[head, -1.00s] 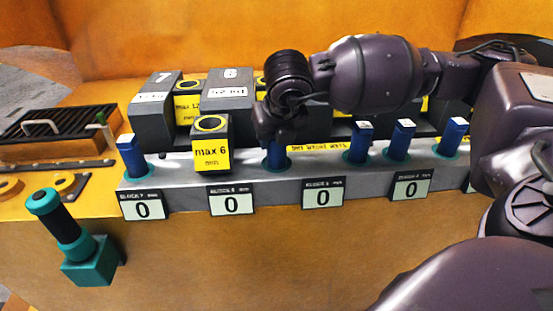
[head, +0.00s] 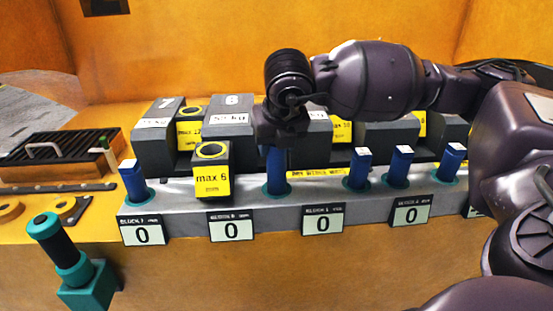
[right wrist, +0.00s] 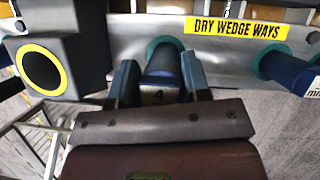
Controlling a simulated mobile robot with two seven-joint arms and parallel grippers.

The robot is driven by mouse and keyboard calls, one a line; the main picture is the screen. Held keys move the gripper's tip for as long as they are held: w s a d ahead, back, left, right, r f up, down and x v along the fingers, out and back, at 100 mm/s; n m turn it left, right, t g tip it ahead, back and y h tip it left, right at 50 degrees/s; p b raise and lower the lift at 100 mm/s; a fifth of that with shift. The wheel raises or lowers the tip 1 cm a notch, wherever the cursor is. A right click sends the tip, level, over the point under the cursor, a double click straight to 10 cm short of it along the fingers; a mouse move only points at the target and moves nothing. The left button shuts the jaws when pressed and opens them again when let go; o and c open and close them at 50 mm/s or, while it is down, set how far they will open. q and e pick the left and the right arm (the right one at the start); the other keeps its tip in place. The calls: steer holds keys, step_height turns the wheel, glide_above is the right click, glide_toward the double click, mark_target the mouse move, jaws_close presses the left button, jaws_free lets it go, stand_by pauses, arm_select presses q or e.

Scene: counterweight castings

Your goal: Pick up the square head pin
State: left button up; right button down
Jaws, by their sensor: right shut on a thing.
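The square head pin is a blue pin (head: 277,172) standing upright in a teal-ringed hole in the grey rail (head: 325,205). My right gripper (head: 277,143) comes down over it from above and is shut on its upper part, hiding the head in the head view. More blue shaft shows below the fingers than on the neighbouring pins. Its lower end still meets the teal ring. My left gripper is out of view.
Other blue pins stand in the rail, one at left (head: 133,182) and several at right, such as one (head: 359,170). A "max 6" weight (head: 211,170) stands close left of the gripped pin. Grey castings (head: 155,130) line up behind. A teal-and-black handle (head: 58,245) is at lower left.

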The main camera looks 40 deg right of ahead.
arm_select(q)
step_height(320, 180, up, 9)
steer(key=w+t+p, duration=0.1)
steer(key=p, duration=0.5)
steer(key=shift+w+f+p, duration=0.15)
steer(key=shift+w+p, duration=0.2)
arm_select(e)
step_height(320, 180, up, 25)
steer(key=shift+r, duration=0.2)
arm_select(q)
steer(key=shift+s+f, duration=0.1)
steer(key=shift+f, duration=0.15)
arm_select(e)
steer(key=shift+f, duration=0.15)
